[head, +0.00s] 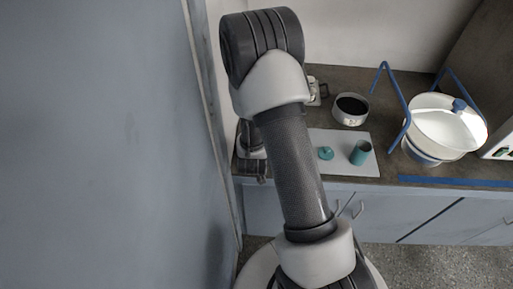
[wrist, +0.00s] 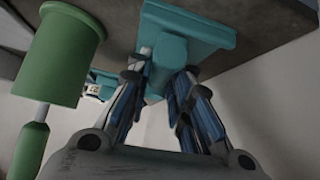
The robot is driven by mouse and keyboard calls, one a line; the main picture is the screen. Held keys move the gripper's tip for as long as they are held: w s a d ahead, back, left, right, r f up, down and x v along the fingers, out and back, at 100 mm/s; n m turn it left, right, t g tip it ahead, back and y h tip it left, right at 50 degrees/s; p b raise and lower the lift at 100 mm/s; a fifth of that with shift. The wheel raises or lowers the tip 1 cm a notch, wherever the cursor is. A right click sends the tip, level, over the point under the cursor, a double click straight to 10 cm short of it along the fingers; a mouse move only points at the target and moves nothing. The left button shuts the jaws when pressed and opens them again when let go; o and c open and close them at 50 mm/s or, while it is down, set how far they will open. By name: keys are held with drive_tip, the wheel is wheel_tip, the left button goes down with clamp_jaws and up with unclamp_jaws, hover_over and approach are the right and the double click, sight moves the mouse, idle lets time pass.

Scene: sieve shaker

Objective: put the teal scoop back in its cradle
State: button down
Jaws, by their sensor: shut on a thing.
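In the wrist view my gripper (wrist: 162,82) is shut on the teal scoop (wrist: 170,62). Its rounded teal handle is between the fingers, and a broader, flat-edged teal part lies beyond them at the top, close to a dark surface. I cannot tell whether that broad part is all scoop or partly a holder, nor whether it touches the surface. I cannot make out the cradle for certain.
A green cylinder (wrist: 65,50) with a green handle stands close left of my gripper in the wrist view. In the head view a pale mat (head: 340,167) holds a teal cup (head: 361,153) and a teal lid (head: 325,153). A white bowl (head: 447,125) and blue bars (head: 397,95) are right.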

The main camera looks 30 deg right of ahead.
drive_tip(key=shift+s+f+b, duration=0.15)
drive_tip(key=shift+f+b, duration=0.25)
drive_tip(key=shift+b, duration=0.05)
drive_tip(key=shift+s+a+f+b, duration=0.15)
drive_tip(key=shift+s+f+b, duration=0.1)
drive_tip(key=shift+f+b, duration=0.1)
idle(0.4)
drive_tip(key=c, duration=1.6)
unclamp_jaws()
drive_tip(key=shift+c, duration=0.2)
drive_tip(key=shift+o, duration=1.4)
drive_tip(key=shift+w+f, duration=0.15)
drive_tip(key=shift+f, duration=0.05)
drive_tip(key=shift+r, duration=0.1)
drive_tip(key=shift+w+r+p, duration=0.2)
drive_tip(key=shift+r+p, duration=2.4)
drive_tip(key=shift+r, duration=1.1)
